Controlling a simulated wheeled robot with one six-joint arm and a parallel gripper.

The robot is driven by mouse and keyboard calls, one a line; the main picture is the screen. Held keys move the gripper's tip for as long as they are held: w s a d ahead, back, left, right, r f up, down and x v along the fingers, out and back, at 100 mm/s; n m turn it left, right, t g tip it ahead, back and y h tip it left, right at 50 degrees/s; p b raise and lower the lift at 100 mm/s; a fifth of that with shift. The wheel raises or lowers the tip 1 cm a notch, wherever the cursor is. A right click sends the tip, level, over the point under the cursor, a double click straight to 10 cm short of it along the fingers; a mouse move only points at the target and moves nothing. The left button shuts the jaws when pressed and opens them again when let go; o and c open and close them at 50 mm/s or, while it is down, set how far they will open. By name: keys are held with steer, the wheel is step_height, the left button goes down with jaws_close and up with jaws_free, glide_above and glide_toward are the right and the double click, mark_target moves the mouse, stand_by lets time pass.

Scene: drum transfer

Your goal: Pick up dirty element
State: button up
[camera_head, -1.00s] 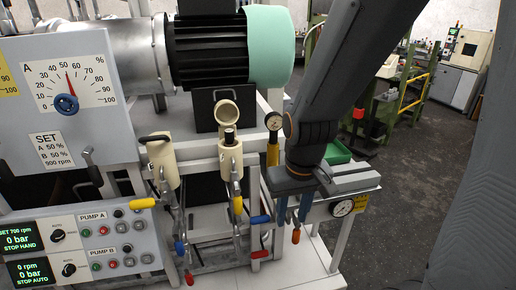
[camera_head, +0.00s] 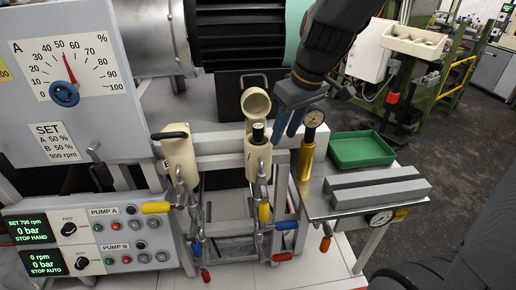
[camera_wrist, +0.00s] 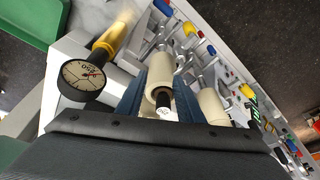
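The element (camera_head: 258,132), a dark cylinder, stands upright in the open cream filter housing (camera_head: 257,160). Only its black top shows above the rim, so I cannot tell how dirty it is. The hinged cream cup-like lid (camera_head: 256,104) is tipped up behind it. My gripper (camera_head: 288,126) has blue fingers, parted and pointing down, just right of the element. In the wrist view, my gripper (camera_wrist: 157,97) is open, and the dark element (camera_wrist: 163,104) with a pale mark on its end shows between the fingers. Nothing is held.
A yellow-handled dial gauge (camera_head: 307,155) stands close right of my gripper. A green tray (camera_head: 362,149) and grey bars (camera_head: 375,190) lie on the side table. A second, closed cream housing (camera_head: 180,160) stands left. Levers with coloured handles hang below the housings.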

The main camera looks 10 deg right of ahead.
mark_target(260, 127)
steer(key=w+a+r+n+y, duration=0.1)
steer(key=w+a+r+n, duration=0.2)
steer(key=w+r, duration=0.15)
steer(key=shift+t, duration=0.3)
steer(key=shift+s+a+p+x, duration=0.15)
steer(key=shift+p+x, duration=0.35)
steer(key=shift+x, duration=0.65)
steer(key=shift+s+a+p+x, duration=0.1)
steer(key=shift+p+x, duration=0.35)
steer(key=shift+x, duration=0.7)
steer(key=shift+s+p+x, duration=0.15)
steer(key=shift+p+x, duration=0.35)
steer(key=shift+x, duration=0.65)
jaws_close()
